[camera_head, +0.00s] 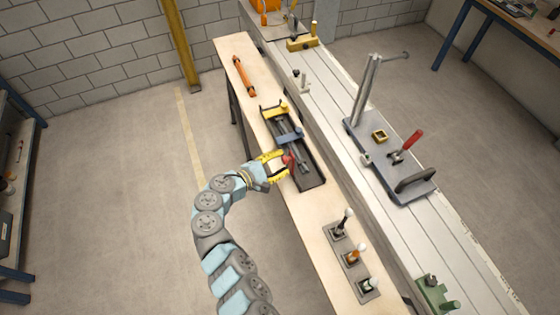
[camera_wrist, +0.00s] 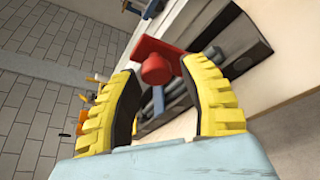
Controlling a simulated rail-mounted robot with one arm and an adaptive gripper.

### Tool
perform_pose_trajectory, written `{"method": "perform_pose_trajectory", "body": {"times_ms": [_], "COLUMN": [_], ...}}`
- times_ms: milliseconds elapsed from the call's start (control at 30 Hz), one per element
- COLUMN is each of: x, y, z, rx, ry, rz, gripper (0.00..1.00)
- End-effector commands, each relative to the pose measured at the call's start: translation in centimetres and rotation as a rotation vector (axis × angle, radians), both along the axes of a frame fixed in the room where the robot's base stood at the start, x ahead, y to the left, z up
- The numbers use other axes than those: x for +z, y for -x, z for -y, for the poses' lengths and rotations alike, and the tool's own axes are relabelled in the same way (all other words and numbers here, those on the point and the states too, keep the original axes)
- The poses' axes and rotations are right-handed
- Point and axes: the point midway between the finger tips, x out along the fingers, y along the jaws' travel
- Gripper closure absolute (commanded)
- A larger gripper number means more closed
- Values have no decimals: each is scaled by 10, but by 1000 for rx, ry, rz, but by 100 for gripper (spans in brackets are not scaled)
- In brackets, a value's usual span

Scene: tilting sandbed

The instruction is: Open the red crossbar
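The red crossbar (camera_head: 289,161) lies across the near part of a dark tray (camera_head: 315,183) on the wooden bench. In the wrist view the red crossbar (camera_wrist: 157,69) shows a round red knob facing me. My gripper (camera_head: 274,163) has yellow ribbed fingers and is at the left edge of the tray, right at the crossbar. In the wrist view my gripper (camera_wrist: 158,76) is open. The knob shows between its fingertips, with gaps on both sides; I cannot tell how deep it is between them. The gripper partly hides the crossbar in the head view.
A blue crossbar (camera_head: 287,137) and a yellow crossbar (camera_head: 275,111) span the same tray farther back. An orange bar (camera_head: 244,76) lies behind on the bench. Several levers (camera_head: 352,257) stand at the front. A grey plate (camera_head: 388,171) with a red-handled lever is on the right. Floor at left is clear.

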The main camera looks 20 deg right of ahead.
Motion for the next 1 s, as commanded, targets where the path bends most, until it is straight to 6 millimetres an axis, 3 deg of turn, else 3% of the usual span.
{"method": "perform_pose_trajectory", "body": {"times_ms": [467,667,1000], "x": [4,10,24], "y": [1,8,27], "z": [-5,-29,-88], "rx": [-1,3,4], "ry": [5,2,3], "rz": [4,5,4], "gripper": [42,42,42]}}
